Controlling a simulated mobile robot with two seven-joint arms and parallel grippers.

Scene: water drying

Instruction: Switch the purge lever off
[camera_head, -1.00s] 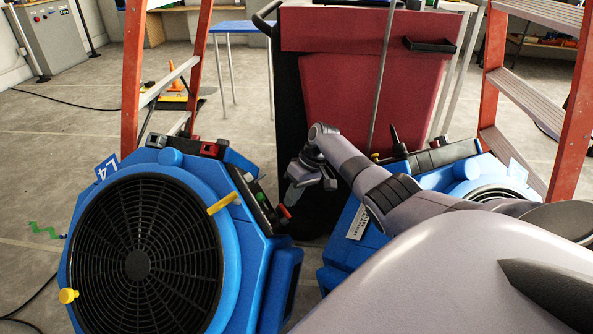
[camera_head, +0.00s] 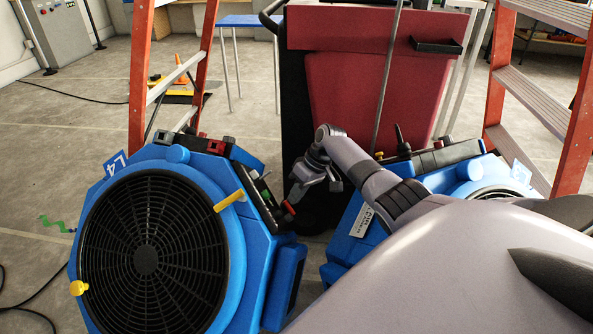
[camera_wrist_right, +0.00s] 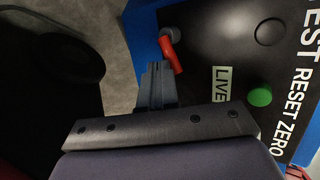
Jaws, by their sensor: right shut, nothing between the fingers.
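A small red lever (camera_head: 288,208) sits on the dark control panel (camera_head: 266,196) at the right side of the left blue drying fan (camera_head: 255,235). My right gripper (camera_head: 296,193) is just above and right of it in the head view, pointing down toward the panel. In the right wrist view the red lever (camera_wrist_right: 171,54) hangs from a grey pivot, slightly beyond the fingertips of my right gripper (camera_wrist_right: 158,66). The fingers are shut and empty; I cannot tell whether they touch the lever. My left gripper is not in view.
The wrist view shows a green button (camera_wrist_right: 260,96) and a LIVE label (camera_wrist_right: 220,84) on the panel. A second blue fan (camera_head: 345,240) stands to the right, behind my right arm. A red cart (camera_head: 345,100) stands behind, between orange ladders (camera_head: 143,70).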

